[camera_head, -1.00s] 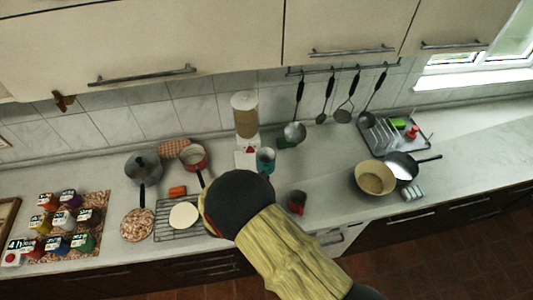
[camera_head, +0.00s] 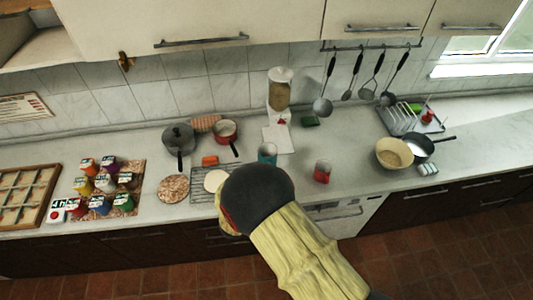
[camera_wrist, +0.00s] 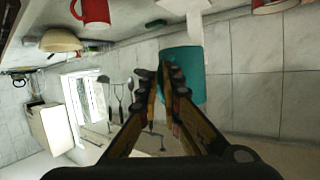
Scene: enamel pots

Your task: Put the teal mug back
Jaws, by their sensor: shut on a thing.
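The teal mug (camera_head: 267,153) shows in the head view just beyond the dark rounded end of my arm, left of the dispenser. In the wrist view the mug (camera_wrist: 190,74) is large and close, at the fingertips. My gripper (camera_wrist: 163,80) is shut on the mug, with its fingers at the mug's side. In the head view my arm hides the fingers and the lower part of the mug. I cannot tell how far the mug is above the counter.
A dispenser (camera_head: 280,92) stands behind the mug. A red mug (camera_head: 322,172) stands to the right. A wire rack (camera_head: 203,197), red saucepan (camera_head: 225,131) and grey pot (camera_head: 179,140) are to the left.

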